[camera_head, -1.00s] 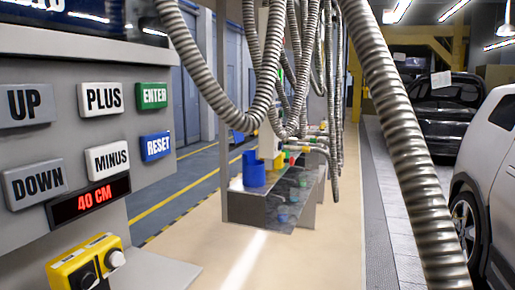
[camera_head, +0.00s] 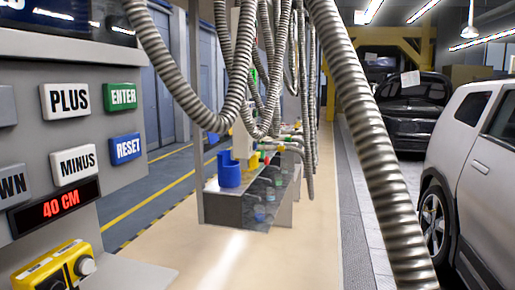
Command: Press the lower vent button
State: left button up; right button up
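A grey control panel fills the left of the head view. It carries a white PLUS button (camera_head: 65,100), a white MINUS button (camera_head: 74,165), a green ENTER button (camera_head: 120,96) and a blue RESET button (camera_head: 125,148). A grey button ending in "WN" (camera_head: 14,186) is cut by the left edge. A yellow box (camera_head: 54,270) with a black knob and a white knob sits below. No button marked as a vent is in view. Neither of my grippers is in view.
Ribbed grey hoses (camera_head: 375,140) hang across the middle and right. A grey stand (camera_head: 240,206) holds a blue cup (camera_head: 229,170) and coloured fittings. A silver car (camera_head: 475,170) and a dark car (camera_head: 412,105) stand at the right. The beige floor (camera_head: 300,245) ahead is clear.

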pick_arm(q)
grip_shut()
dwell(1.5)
